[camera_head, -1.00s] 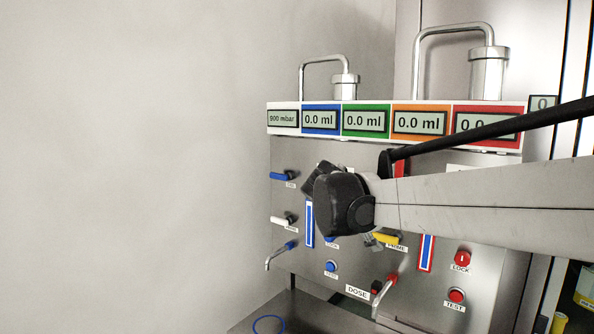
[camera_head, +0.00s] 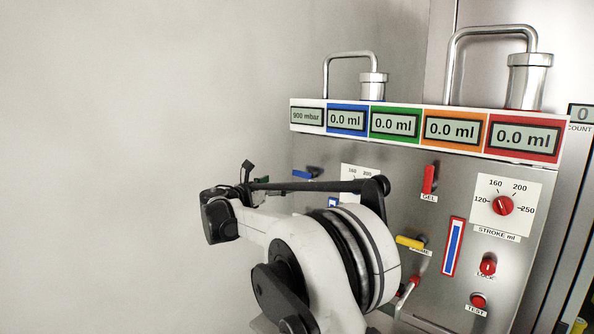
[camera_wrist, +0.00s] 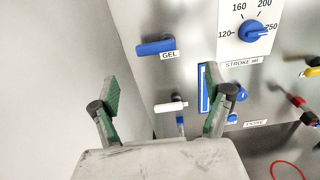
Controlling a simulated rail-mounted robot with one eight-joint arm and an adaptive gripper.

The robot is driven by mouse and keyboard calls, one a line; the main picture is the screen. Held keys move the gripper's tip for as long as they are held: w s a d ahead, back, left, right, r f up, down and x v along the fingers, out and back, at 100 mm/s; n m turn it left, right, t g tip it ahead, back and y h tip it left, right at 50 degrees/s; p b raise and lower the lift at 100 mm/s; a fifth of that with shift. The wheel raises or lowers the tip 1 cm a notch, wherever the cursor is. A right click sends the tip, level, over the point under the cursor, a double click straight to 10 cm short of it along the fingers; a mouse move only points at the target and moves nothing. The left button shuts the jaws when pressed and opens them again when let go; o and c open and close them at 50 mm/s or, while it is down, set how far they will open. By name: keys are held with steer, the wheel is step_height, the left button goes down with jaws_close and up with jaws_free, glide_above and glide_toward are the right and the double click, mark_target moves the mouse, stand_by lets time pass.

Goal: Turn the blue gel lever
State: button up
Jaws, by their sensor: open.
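The blue gel lever (camera_wrist: 155,47) lies roughly horizontal on the steel panel in the wrist view, with a "GEL" label at its lower right. It also shows in the head view (camera_head: 302,174), just above my arm. My gripper (camera_wrist: 160,90) is open and empty, its two green-padded fingers wide apart. In the wrist view the lever appears beyond the fingertips, between and above them, with no contact seen. In the head view my gripper (camera_head: 247,178) is small and partly hidden by my arm, left of the lever.
A blue stroke dial (camera_wrist: 251,32) is to the right. A red lever (camera_head: 429,180) and yellow lever (camera_head: 410,242) are farther right. Left of the panel is plain wall.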

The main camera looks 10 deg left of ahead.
mark_target(300, 175)
steer(key=p+x, duration=0.1)
steer(key=x, duration=0.3)
steer(key=p+x, duration=0.1)
steer(key=x, duration=0.4)
steer(key=p+x, duration=0.1)
steer(key=x, duration=0.3)
steer(key=shift+w+a, duration=0.3)
steer(key=shift+w, duration=0.1)
steer(key=c, duration=1.2)
steer(key=shift+o, duration=0.2)
